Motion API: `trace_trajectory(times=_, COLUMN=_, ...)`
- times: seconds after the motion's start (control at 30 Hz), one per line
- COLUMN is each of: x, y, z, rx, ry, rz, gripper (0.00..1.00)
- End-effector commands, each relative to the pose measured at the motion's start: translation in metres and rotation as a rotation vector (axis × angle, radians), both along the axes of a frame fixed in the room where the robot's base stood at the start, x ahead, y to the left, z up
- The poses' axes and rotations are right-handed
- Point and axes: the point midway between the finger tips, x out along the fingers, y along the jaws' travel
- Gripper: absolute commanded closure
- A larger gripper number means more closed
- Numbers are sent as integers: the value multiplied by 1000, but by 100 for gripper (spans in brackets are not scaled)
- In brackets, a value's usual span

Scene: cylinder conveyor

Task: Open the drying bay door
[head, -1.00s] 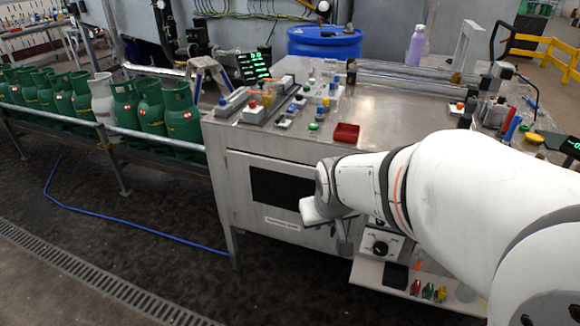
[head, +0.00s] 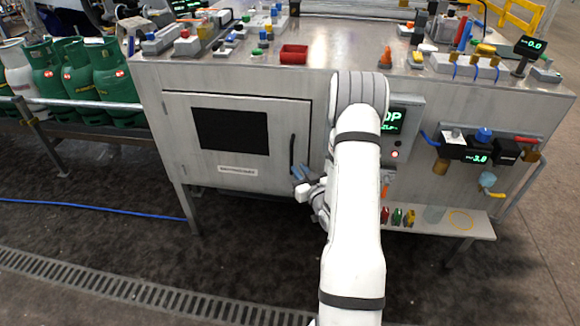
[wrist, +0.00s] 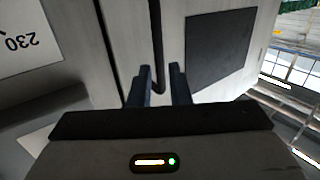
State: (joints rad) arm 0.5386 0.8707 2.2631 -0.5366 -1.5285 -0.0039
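The drying bay door (head: 176,145) is a grey metal panel with a dark window (head: 231,131) and a small label, set in the front of the metal cabinet. It looks closed. Its black vertical handle (head: 292,153) is near the right edge. My gripper (head: 301,172) is at the handle's lower end. In the wrist view, the handle (wrist: 156,40) runs down between the two blue fingers of my gripper (wrist: 162,72). The fingers are apart, with a gap visible on the handle's right side. The dark window (wrist: 220,45) shows to the right there.
A lit control panel (head: 400,125) is right of the door, partly behind my arm. A shelf (head: 450,222) with small coloured items juts out below it. Green gas cylinders (head: 112,85) stand on a conveyor at left. The floor before the door is open.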

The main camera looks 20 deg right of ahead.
Motion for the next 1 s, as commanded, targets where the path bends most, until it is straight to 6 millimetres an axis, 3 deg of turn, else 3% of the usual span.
trace_trajectory(times=0.17, x=4, y=-3, z=-7, rx=13, ry=-38, rz=1, gripper=83)
trace_trajectory(times=0.6, x=66, y=-3, z=-7, rx=13, ry=-38, rz=0, gripper=83)
trace_trajectory(times=1.0, x=73, y=-3, z=-7, rx=13, ry=-35, rz=-2, gripper=85)
